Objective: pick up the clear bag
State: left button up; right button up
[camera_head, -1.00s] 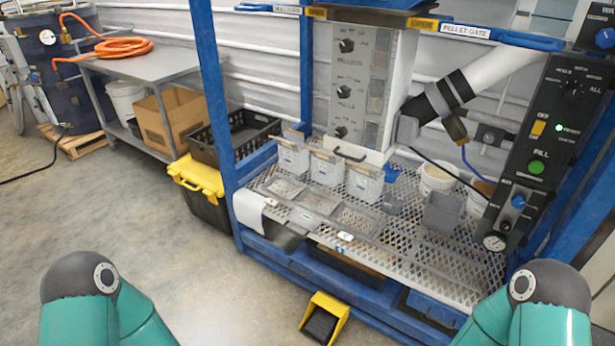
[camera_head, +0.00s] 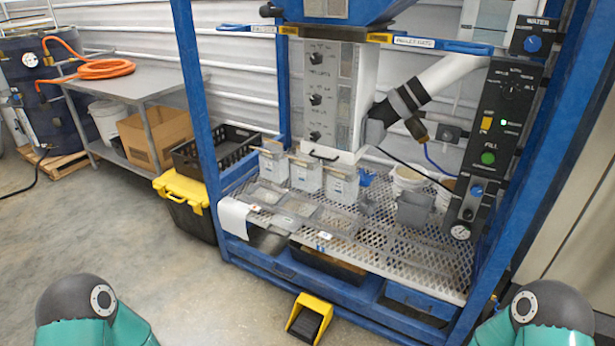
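Three pale, partly see-through bags stand in a row on the perforated metal shelf (camera_head: 390,242) under the hopper: a left bag (camera_head: 273,166), a middle bag (camera_head: 306,176) and a right bag (camera_head: 341,187). Flat, clear-looking pieces (camera_head: 331,220) lie in front of them; I cannot tell whether they are bags or trays. I cannot tell which is the task's clear bag. Only my teal and dark arm links show at the lower left and lower right corners. Neither gripper is in view, and nothing of mine touches the bags.
Blue frame posts (camera_head: 196,110) bound the shelf on both sides. A control panel (camera_head: 505,120) stands at the right. A yellow foot pedal (camera_head: 309,318) is on the floor in front. A yellow-lidded bin (camera_head: 183,200) and a metal table (camera_head: 138,85) stand left. The left floor is mostly clear.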

aim_at(275, 169)
jog(key=z, duration=0.05)
jog(key=i, duration=0.9)
jog(key=u, duration=0.1)
